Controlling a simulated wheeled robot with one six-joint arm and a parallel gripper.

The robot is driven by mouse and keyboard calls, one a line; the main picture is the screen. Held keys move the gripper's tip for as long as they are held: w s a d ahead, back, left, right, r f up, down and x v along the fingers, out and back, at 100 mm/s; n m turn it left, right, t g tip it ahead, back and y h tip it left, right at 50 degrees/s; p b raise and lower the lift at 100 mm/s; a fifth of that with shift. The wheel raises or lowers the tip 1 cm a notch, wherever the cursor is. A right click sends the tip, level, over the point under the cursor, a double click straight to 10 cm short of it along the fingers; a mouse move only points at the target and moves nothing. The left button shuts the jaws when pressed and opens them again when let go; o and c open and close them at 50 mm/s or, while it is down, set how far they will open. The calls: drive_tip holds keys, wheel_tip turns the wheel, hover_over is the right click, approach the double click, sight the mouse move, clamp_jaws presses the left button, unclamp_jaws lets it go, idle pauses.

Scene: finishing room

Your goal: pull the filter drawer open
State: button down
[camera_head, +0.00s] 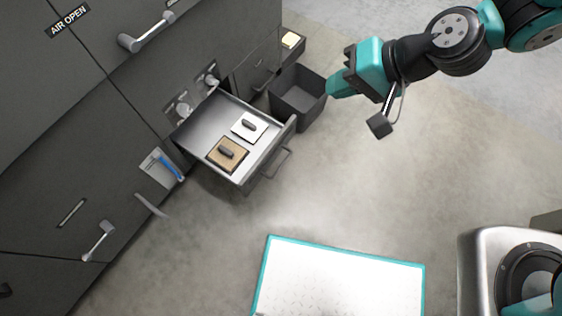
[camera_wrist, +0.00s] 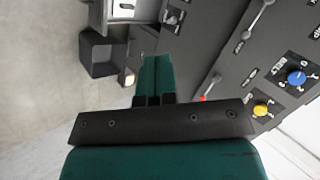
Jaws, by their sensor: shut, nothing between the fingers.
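The filter drawer (camera_head: 200,132) stands pulled out from the dark cabinet front, its inside open to view. In it lie a white square filter (camera_head: 249,126) and a tan square filter (camera_head: 227,154), each with a dark grip. The drawer's bar handle (camera_head: 274,164) is on its front face, with nothing touching it. My gripper (camera_head: 331,90) is shut and empty, apart from the drawer, up and to the right of it in the head view. In the wrist view my gripper's teal fingers (camera_wrist: 155,58) lie together. Part of the drawer (camera_wrist: 118,10) seems to show at the top there.
A grey open bin (camera_head: 287,108) stands beside the drawer, near my gripper; it also shows in the wrist view (camera_wrist: 92,62). A white board with teal edges (camera_head: 340,280) lies at the bottom. The wrist view shows a blue knob (camera_wrist: 297,77) and yellow knob (camera_wrist: 261,108). Floor (camera_head: 370,190) between is clear.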

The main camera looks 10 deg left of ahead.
wheel_tip(320, 180, down, 17)
drive_tip(key=a+m+b, duration=0.1)
drive_tip(key=m+b, duration=0.2)
drive_tip(key=b, duration=0.3)
drive_tip(key=m+t+b, duration=0.3)
drive_tip(key=b, duration=0.6)
approach(274, 148)
wheel_tip(274, 148, down, 4)
drive_tip(key=a, duration=0.1)
drive_tip(key=w+a+b, duration=0.1)
drive_tip(key=a, duration=0.1)
drive_tip(key=shift+w+a+f+b, duration=0.2)
drive_tip(key=shift+w+a+b, duration=0.1)
drive_tip(key=shift+a, duration=0.05)
drive_tip(key=shift+w+a+r, duration=0.1)
drive_tip(key=shift+w+a, duration=0.1)
drive_tip(key=shift+a, duration=0.25)
drive_tip(key=shift+w, duration=0.1)
